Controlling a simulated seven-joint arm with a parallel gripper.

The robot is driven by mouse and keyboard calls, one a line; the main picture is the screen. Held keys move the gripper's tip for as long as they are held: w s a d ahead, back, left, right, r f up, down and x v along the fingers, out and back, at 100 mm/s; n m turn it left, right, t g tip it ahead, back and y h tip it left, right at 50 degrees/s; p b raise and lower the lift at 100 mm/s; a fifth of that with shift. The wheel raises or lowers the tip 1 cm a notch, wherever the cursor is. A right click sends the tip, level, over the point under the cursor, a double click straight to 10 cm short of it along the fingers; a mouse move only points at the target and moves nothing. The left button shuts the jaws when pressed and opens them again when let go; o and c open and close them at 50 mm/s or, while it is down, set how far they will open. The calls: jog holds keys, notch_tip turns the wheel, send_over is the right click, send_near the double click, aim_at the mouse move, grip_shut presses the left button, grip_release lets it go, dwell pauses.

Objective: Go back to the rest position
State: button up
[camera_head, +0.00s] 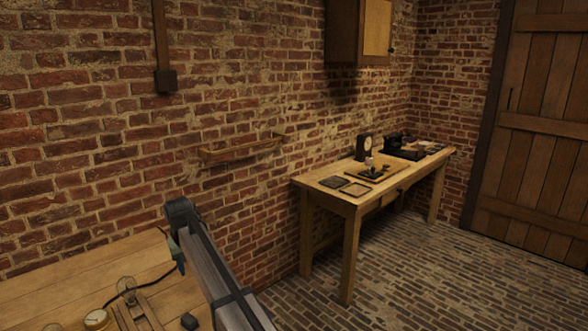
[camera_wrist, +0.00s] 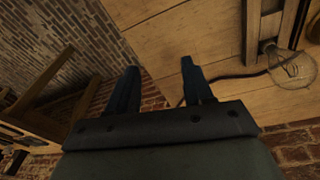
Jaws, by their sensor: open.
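My gripper (camera_wrist: 159,66) is open, with its two dark fingers apart and nothing between them. In the head view my arm reaches up from the bottom edge, and the gripper hangs at its far end by the edge of the near wooden table (camera_head: 60,283). The fingers point toward the table's plain wooden top (camera_wrist: 190,35) in the wrist view. I cannot tell the exact gap between fingertips and table.
A glass bulb (camera_wrist: 292,70) with a dark cable (camera_wrist: 232,76) lies beside the gripper. A round brass gauge (camera_head: 96,319) and a dark block (camera_head: 189,321) are on the near table. A second table (camera_head: 326,188) holds instruments. A brick wall (camera_head: 110,130) stands behind.

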jog(key=w+d+f+m, duration=0.1)
jog(key=w+d+f, duration=0.3)
jog(key=d+f, duration=1)
jog(key=s+d+f+m+g, duration=0.1)
jog(key=s+d+f, duration=0.3)
jog(key=d+f, duration=0.25)
jog(key=s+d+f+g+h, duration=0.1)
jog(key=s+d+f, duration=0.3)
jog(key=d+f, duration=0.3)
jog(key=s+d+f+m+g, duration=0.1)
jog(key=s+d+f, duration=0.35)
jog(key=f, duration=0.35)
jog(key=s+d+f+m+g, duration=0.1)
jog(key=s+d+f, duration=0.5)
jog(key=s, duration=0.3)
jog(key=s+d+f+g, duration=0.2)
jog(key=s+d+f, duration=0.4)
jog(key=s, duration=0.3)
jog(key=s+d+f+m+g, duration=0.1)
jog(key=s+d+f, duration=0.1)
jog(key=s, duration=0.9)
jog(key=s+d+f+m+g, duration=0.1)
jog(key=s+d+f, duration=0.1)
jog(key=s, duration=0.9)
jog(key=shift+d+f+g+y, duration=0.3)
jog(key=shift+d+y, duration=0.1)
jog(key=shift+d, duration=0.5)
